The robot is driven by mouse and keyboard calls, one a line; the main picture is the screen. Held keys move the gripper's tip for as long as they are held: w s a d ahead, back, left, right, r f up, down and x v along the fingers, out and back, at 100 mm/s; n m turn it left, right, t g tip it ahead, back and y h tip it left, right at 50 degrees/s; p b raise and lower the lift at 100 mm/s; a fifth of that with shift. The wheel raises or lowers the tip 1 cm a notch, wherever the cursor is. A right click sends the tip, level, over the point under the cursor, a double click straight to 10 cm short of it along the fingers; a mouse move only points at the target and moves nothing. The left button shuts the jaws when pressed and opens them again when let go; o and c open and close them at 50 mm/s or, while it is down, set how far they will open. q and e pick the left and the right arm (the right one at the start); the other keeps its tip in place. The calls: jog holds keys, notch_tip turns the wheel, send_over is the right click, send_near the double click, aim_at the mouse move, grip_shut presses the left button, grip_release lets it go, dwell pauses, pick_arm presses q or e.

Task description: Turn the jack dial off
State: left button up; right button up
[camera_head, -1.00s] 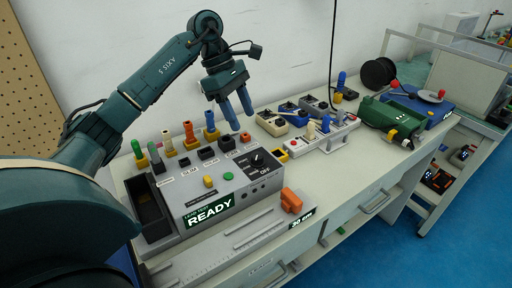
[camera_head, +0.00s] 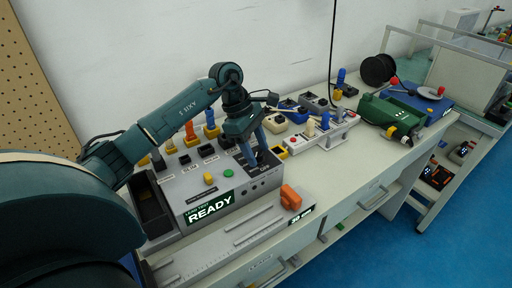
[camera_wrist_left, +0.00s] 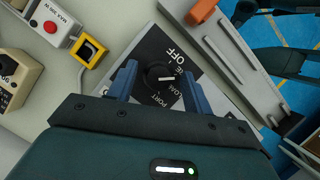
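The jack dial (camera_wrist_left: 158,75) is a round black knob with a white mark, on a black plate lettered OFF, LOAD and PORT. In the wrist view its mark points right; I cannot tell exactly which label it meets. My left gripper (camera_wrist_left: 160,88) is open, with one blue finger on each side of the dial; contact is not clear. In the head view the left gripper (camera_head: 257,157) is down over the dial's end of the grey test box (camera_head: 244,197), and its fingers mostly hide the dial.
The box has a READY display (camera_head: 209,207), a green button (camera_head: 228,173) and a yellow button (camera_head: 209,178). An orange block (camera_head: 290,197) sits on a rail in front. Small testers (camera_head: 297,116) and a green machine (camera_head: 393,113) stand to the right.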

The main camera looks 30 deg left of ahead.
pick_arm(q)
jog(key=c, duration=0.9)
pick_arm(e)
jog(key=shift+a, duration=0.1)
jog(key=shift+f, duration=0.1)
pick_arm(q)
jog(key=shift+n+t+b, duration=0.45)
jog(key=shift+n+t, duration=0.05)
jog(key=shift+n, duration=0.6)
jog(key=n+t, duration=0.1)
jog(key=n, duration=0.2)
jog(key=shift+y+b, duration=0.4)
jog(key=shift+s+n+t+y+b, duration=0.1)
jog(key=shift+n+t+y+b, duration=0.35)
jog(key=shift+n, duration=1.25)
pick_arm(e)
jog(key=shift+w+f, duration=0.1)
jog(key=shift+f, duration=0.45)
pick_arm(q)
jog(key=shift+n, duration=0.3)
jog(key=o, duration=1)
